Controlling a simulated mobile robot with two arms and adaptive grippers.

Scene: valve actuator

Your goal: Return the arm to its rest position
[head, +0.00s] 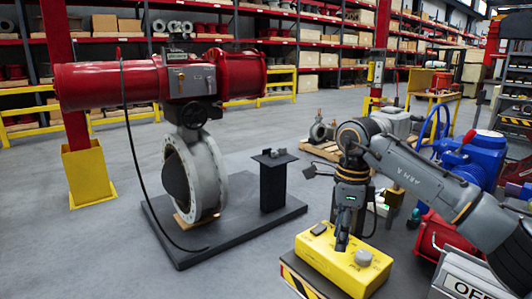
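My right arm (425,180) comes in from the right side of the head view. Its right gripper (342,243) points down at the top of a yellow box (330,265). The fingertips overlap the box top in the picture, and I cannot tell whether they touch it. The fingers look close together, but their opening and anything between them cannot be made out. My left arm and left gripper are not in view. The red valve actuator (110,84) sits on a grey flanged valve (207,175) to the left.
The valve stands on a dark base plate (240,228) with a small black pedestal (272,185). A grey knob (363,258) and a dark flat piece (318,229) are on the yellow box. Blue and red equipment (478,155) crowds the right. Floor at the left front is clear.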

